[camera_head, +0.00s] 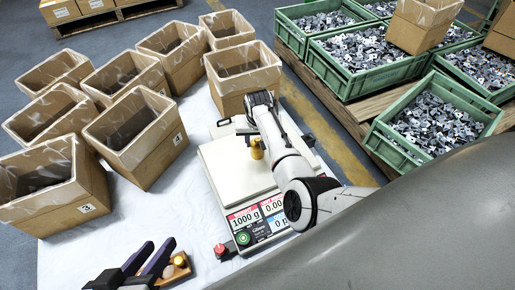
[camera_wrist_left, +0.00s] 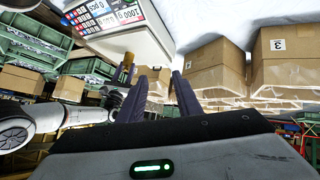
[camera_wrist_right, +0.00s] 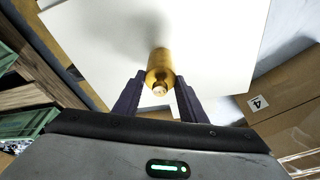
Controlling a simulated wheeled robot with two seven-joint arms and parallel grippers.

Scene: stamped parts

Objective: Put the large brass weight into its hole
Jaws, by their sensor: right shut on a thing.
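The large brass weight (camera_head: 257,151) is over the white plate of the scale (camera_head: 232,170). My right gripper (camera_head: 250,135) is shut on it; the right wrist view shows the brass weight (camera_wrist_right: 163,68) between the fingertips. I cannot tell whether its base touches the plate. The scale's display reads 1000 g. A small wooden block (camera_head: 172,275) lies at the table's front, with a round brass-coloured top (camera_head: 179,261) showing in it. My left gripper (camera_head: 147,258) is open and empty beside the block, covering part of it. The block's holes are not clearly visible.
Several cardboard boxes with liners (camera_head: 140,135) fill the table's left and back. Green crates of metal parts (camera_head: 430,125) stand on pallets at the right. A red knob (camera_head: 220,250) sits beside the scale's front corner. White tabletop is free between the boxes and the scale.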

